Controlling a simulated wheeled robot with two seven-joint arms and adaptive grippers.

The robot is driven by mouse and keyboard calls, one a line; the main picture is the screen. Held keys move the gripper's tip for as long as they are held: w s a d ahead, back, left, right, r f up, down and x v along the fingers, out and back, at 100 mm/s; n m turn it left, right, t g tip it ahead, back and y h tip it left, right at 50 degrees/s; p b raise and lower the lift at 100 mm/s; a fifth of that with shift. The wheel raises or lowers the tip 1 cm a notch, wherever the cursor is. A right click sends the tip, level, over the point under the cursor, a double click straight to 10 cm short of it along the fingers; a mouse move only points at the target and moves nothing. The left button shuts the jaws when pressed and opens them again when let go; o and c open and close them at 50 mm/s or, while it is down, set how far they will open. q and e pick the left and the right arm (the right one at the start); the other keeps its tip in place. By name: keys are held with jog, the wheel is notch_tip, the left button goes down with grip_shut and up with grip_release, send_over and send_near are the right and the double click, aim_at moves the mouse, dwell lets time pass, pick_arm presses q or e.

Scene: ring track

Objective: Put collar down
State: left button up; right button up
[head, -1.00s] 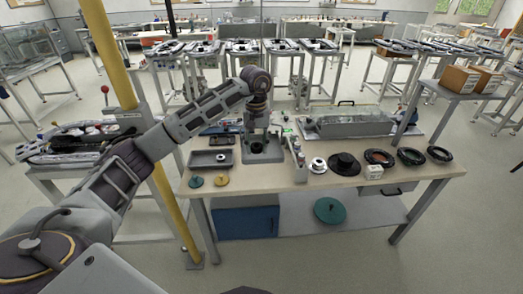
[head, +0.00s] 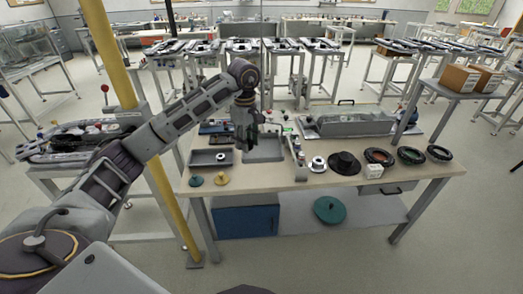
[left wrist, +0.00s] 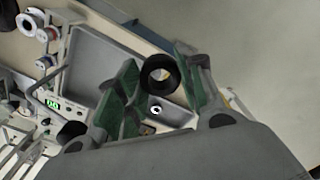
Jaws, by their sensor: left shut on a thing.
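The collar, a short black ring (left wrist: 160,91), shows in the left wrist view between the green-padded fingers of my left gripper (left wrist: 155,80). The gripper is shut on it, and its round opening faces the camera. In the head view my left gripper (head: 243,143) hangs over the workbench between the small grey tray (head: 197,165) and the larger grey tray (head: 264,155). The collar cannot be told apart from the dark fingers there. My right gripper is not in view.
A small metal ring (head: 221,157) lies in the small tray; a teal disc (head: 196,181) and a yellow disc (head: 221,180) lie in front. A spool (head: 318,164) and several dark rings stand to the right. The larger tray looks empty. A yellow post (head: 166,200) stands at the bench's left.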

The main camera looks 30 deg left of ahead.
pick_arm(q)
jog(key=n, duration=0.1)
jog(key=s+n, duration=0.1)
jog(key=n, duration=0.3)
jog(key=shift+s+a+f, duration=0.1)
jog(key=shift+s+a, duration=0.15)
jog(key=n, duration=0.2)
jog(key=shift+s+a+n, duration=0.1)
jog(key=shift+s+n, duration=0.1)
jog(key=shift+n, duration=0.1)
jog(key=shift+s+n, duration=0.1)
jog(key=shift+n, duration=0.7)
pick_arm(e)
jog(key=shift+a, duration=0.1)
pick_arm(q)
jog(key=shift+n, duration=0.5)
